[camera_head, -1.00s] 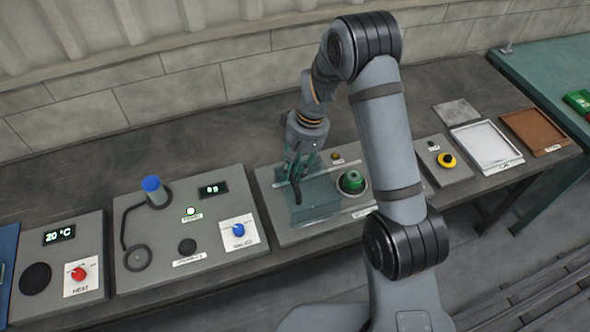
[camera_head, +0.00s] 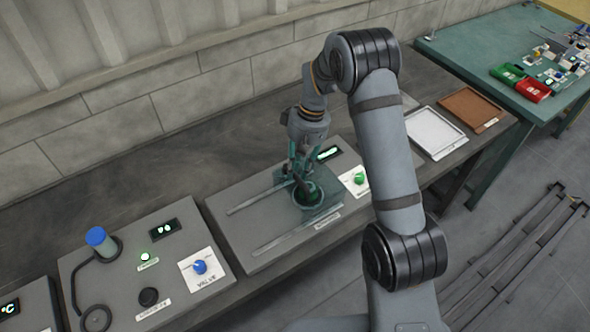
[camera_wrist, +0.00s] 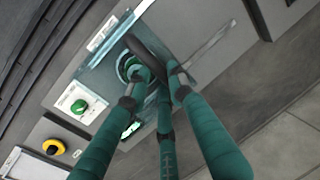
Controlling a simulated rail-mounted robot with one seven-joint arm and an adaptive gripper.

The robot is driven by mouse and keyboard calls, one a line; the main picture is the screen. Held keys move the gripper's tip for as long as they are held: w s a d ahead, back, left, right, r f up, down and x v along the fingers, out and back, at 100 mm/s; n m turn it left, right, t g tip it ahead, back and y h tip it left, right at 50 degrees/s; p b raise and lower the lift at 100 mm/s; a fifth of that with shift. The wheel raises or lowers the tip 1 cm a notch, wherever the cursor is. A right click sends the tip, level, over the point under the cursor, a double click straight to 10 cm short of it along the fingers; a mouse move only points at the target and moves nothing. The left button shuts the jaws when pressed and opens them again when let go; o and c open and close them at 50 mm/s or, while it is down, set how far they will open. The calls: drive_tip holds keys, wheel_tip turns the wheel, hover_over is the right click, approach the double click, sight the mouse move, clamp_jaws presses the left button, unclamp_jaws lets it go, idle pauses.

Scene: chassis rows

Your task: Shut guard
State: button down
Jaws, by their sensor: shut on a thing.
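The guard (camera_head: 328,212) is a clear teal-tinted cover on a grey panel with two pale slide rails (camera_head: 258,199). It lies over a round green part (camera_head: 311,197) at the right end of the rails. In the wrist view, the guard (camera_wrist: 97,77) shows as a tinted sheet over the green part (camera_wrist: 125,66). My gripper (camera_head: 299,177) is on the guard's dark handle; in the wrist view its teal fingers are closed around the dark curved handle (camera_wrist: 146,50). The fingers partly hide the handle and the green part.
Right of the guard are a display (camera_head: 329,153) and a green knob (camera_head: 359,180). A panel with a blue knob (camera_head: 199,267) and a blue-topped post (camera_head: 97,237) stands at the left. White (camera_head: 434,133) and brown (camera_head: 470,108) trays lie at the right. The left rail stretch is clear.

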drive_tip(key=shift+w+d+r, duration=0.1)
drive_tip(key=shift+w+d, duration=0.1)
drive_tip(key=c, duration=1.5)
unclamp_jaws()
drive_tip(key=shift+d, duration=0.1)
drive_tip(key=r, duration=0.4)
drive_tip(key=d+r, duration=0.1)
drive_tip(key=r, duration=0.2)
drive_tip(key=w+d+r, duration=0.1)
drive_tip(key=r, duration=0.3)
drive_tip(key=shift+r, duration=0.35)
drive_tip(key=shift+a+f, duration=0.1)
